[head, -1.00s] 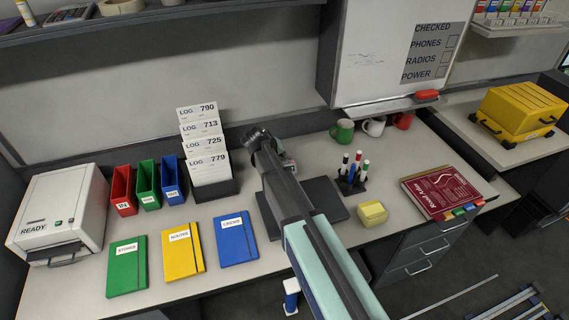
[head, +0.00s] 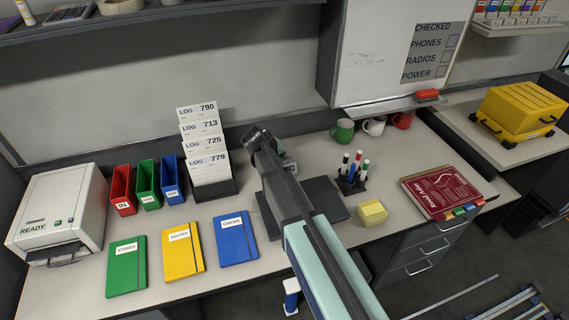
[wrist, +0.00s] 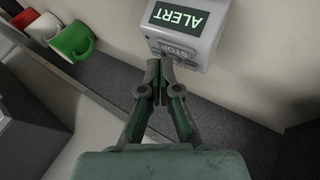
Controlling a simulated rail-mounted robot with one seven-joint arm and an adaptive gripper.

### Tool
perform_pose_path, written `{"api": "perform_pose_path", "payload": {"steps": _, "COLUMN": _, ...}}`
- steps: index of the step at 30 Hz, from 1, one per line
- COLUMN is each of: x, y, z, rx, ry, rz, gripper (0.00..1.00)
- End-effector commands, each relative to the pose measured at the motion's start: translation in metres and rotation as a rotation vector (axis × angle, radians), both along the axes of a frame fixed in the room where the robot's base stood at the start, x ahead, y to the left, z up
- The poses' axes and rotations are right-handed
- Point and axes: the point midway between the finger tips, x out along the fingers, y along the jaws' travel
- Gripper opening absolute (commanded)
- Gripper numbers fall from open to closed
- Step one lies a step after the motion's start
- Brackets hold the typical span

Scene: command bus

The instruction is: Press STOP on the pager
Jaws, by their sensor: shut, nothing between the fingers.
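The pager (wrist: 208,22) shows in the wrist view as a pale grey box at the top, with a dark screen reading ALERT in pale letters. A key marked STOP (wrist: 178,51) sits on its face below the screen, among other small keys. My gripper (wrist: 160,64) is shut and empty, with its fingertips just at the lower edge of the pager's key area. I cannot tell whether the tips touch a key. In the head view my arm hides most of the pager and the fingertips.
Red, white and green mugs (wrist: 42,28) stand at the upper left of the wrist view. In the head view, a pen holder (head: 350,185) and a yellow block (head: 372,212) are right of my arm.

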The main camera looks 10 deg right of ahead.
Motion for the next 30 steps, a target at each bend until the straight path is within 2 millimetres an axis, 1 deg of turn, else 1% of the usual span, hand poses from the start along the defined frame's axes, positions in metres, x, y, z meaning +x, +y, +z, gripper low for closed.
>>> {"api": "perform_pose_path", "payload": {"steps": 1, "x": -0.0005, "y": 0.0000, "z": -0.0036, "rx": 0.000, "ry": 0.000, "rz": 0.000, "gripper": 0.00}}
{"api": "perform_pose_path", "payload": {"steps": 4, "x": -0.0010, "y": -0.0001, "z": -0.0063, "rx": 0.000, "ry": 0.000, "rz": 0.000, "gripper": 0.00}}
{"api": "perform_pose_path", "payload": {"steps": 17, "x": -0.0011, "y": -0.0001, "z": -0.0062, "rx": 0.000, "ry": 0.000, "rz": 0.000, "gripper": 0.00}}
{"api": "perform_pose_path", "payload": {"steps": 30, "x": -0.0018, "y": -0.0002, "z": -0.0108, "rx": 0.000, "ry": 0.000, "rz": 0.000, "gripper": 0.00}}
